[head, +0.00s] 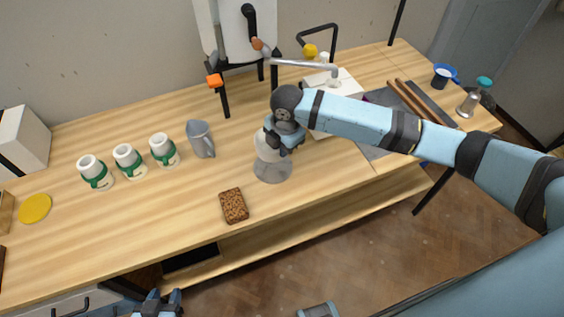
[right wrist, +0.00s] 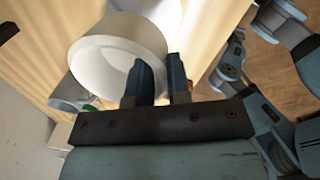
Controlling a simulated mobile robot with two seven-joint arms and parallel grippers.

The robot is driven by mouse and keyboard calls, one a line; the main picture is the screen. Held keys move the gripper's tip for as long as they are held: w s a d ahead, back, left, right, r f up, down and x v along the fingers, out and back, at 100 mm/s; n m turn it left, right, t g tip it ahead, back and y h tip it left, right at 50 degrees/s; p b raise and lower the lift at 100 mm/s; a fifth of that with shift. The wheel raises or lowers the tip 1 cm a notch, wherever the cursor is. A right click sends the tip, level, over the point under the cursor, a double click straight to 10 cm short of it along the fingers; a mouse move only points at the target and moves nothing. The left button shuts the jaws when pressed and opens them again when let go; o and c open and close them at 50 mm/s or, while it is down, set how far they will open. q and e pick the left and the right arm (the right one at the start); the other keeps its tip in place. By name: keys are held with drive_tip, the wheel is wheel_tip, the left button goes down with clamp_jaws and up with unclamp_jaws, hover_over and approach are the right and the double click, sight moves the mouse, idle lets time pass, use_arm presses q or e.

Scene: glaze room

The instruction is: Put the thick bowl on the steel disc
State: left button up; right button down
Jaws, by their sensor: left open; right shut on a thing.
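The thick bowl (head: 266,149) is white and round. My right gripper (head: 281,143) is shut on its wall; the right wrist view shows the fingers (right wrist: 158,84) at the rim of the bowl (right wrist: 108,42), its empty inside facing the camera. The grey steel disc (head: 271,173) is on the table, below the bowl in the head view and partly hidden by it. I cannot tell whether bowl and disc touch. My left gripper (head: 158,302) is open and empty, low at the front, off the table.
A brown sponge-like block (head: 233,206) lies in front of the disc. A grey jug (head: 201,139) and three white cups with green bands (head: 163,150) stand to the left. A yellow disc (head: 35,208) is further left. A lamp-like arm (head: 303,64) is behind.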

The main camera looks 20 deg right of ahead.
drive_tip(key=shift+f, duration=3.7)
drive_tip(key=c, duration=1.1)
unclamp_jaws()
drive_tip(key=shift+f, duration=0.15)
